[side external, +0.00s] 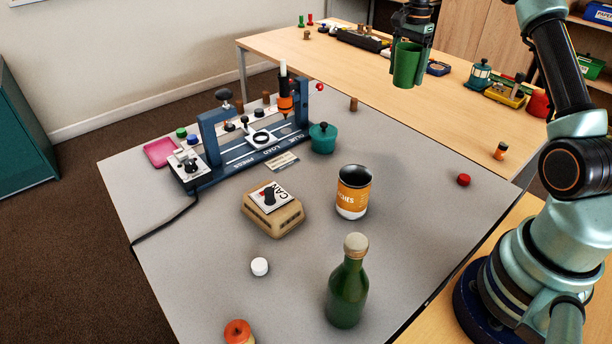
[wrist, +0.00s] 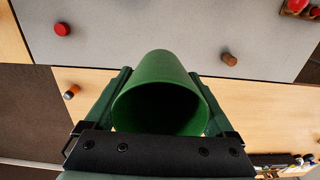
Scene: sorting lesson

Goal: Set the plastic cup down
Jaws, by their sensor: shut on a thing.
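The plastic cup (side external: 406,64) is green and open at the top. My gripper (side external: 408,44) is shut on it and holds it up in the air, roughly upright, at the upper right of the side view. In the wrist view the green cup (wrist: 160,70) sits between the two fingers of my gripper (wrist: 160,105), and its mouth faces the camera. The surface directly below the cup is hidden in the wrist view.
On the grey table (side external: 400,150) stand a can (side external: 353,195), a green bottle (side external: 347,290), a tan box (side external: 270,212), a teal pot (side external: 322,138) and a blue press station (side external: 250,150). A red cap (side external: 463,180) lies near the right edge.

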